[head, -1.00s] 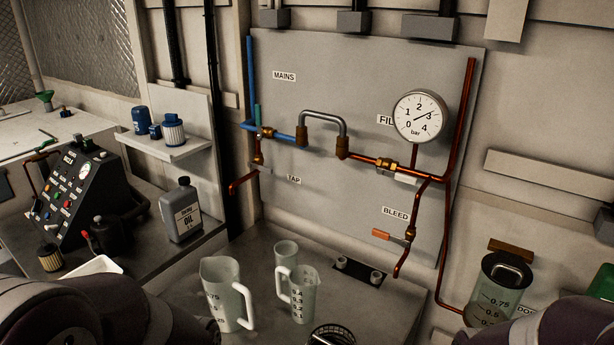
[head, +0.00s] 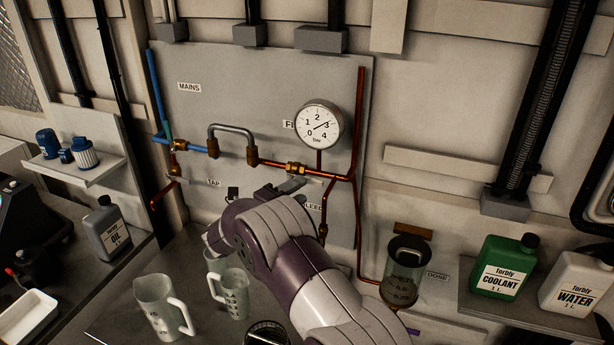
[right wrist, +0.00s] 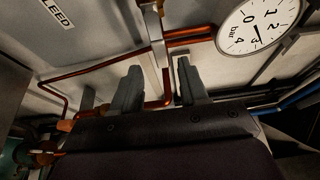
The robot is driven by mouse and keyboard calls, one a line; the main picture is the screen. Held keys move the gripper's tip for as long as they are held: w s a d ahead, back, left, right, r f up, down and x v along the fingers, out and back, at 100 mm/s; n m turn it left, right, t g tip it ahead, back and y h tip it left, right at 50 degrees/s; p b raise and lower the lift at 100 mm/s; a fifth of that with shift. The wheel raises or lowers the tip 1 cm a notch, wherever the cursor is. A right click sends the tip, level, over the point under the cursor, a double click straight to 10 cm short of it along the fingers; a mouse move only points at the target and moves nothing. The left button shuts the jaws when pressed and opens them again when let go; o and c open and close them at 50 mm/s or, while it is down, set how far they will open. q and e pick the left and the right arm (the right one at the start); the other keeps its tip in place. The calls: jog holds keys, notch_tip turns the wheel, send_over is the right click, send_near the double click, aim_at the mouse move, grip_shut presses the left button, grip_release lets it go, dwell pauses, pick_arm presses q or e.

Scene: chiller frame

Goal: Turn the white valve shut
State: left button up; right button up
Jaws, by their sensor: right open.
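The white valve lever sits under the brass valve body (head: 296,168) on the copper pipe, just left of and below the gauge. In the head view my right arm and gripper (head: 286,188) partly cover that spot. In the right wrist view a pale lever (right wrist: 151,24) runs down toward the gap between my right gripper's fingers (right wrist: 158,78). The fingers are apart, one on each side of the lever's line; I cannot tell whether they touch it. My left gripper is not in view.
The round gauge (head: 320,125) reads close to 3 bar. Copper pipes and the bleed valve lie below and right. Jugs (head: 163,305) stand on the bench. A clear dosing vessel (head: 405,270), a green coolant bottle (head: 505,268) and a white water bottle (head: 578,285) are right.

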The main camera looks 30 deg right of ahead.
aim_at(313, 183)
jog(key=p+x, duration=0.1)
jog(key=x, duration=0.2)
jog(key=shift+r, duration=0.2)
jog(key=shift+w+d+f, duration=0.1)
jog(key=shift+d+f, duration=0.05)
jog(key=shift+d, duration=0.35)
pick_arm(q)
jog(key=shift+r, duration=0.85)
pick_arm(e)
grip_shut()
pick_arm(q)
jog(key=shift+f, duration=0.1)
